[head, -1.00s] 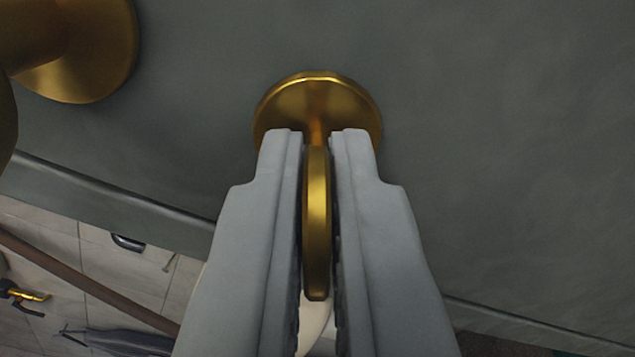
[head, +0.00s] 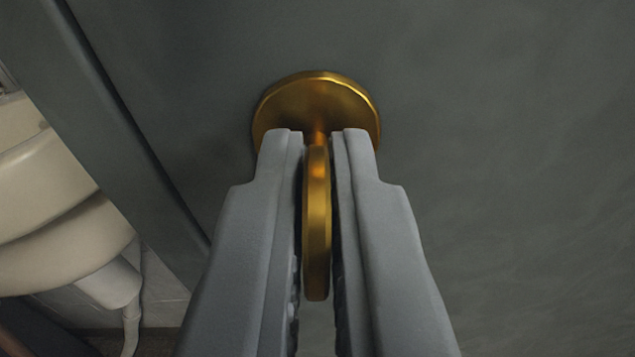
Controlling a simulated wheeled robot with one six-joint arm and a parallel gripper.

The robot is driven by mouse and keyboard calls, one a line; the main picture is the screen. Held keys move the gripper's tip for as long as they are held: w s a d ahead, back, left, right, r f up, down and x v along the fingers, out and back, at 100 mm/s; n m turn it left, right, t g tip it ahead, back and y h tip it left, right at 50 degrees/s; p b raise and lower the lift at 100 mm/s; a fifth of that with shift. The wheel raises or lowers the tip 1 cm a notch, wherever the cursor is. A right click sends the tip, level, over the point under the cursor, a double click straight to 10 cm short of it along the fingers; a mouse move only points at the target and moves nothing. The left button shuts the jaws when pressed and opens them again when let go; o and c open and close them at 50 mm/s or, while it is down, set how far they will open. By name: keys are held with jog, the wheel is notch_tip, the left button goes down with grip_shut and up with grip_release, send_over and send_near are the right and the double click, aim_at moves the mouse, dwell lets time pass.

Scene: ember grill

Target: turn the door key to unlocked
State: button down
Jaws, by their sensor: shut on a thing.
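The brass door key (head: 317,225) sticks out from a round brass plate (head: 290,105) on the dark grey-green door (head: 480,150). Its flat bow stands edge-on between the two grey fingers of my gripper (head: 317,150). The gripper is shut on the key, with one finger on each side. The fingers hide the lower part of the plate and the sides of the bow. The lock's inside is not visible.
The door's edge (head: 125,120) runs diagonally down the left side. Beyond it are stacked cream rounded objects (head: 60,215) and a pale pipe-like piece (head: 115,285). The door face at the right is bare.

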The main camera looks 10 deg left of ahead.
jog(key=shift+n, duration=0.9)
jog(key=c, duration=1.6)
grip_release()
jog(key=s, duration=1.7)
jog(key=shift+s+a, duration=0.2)
jog(key=shift+a, duration=0.15)
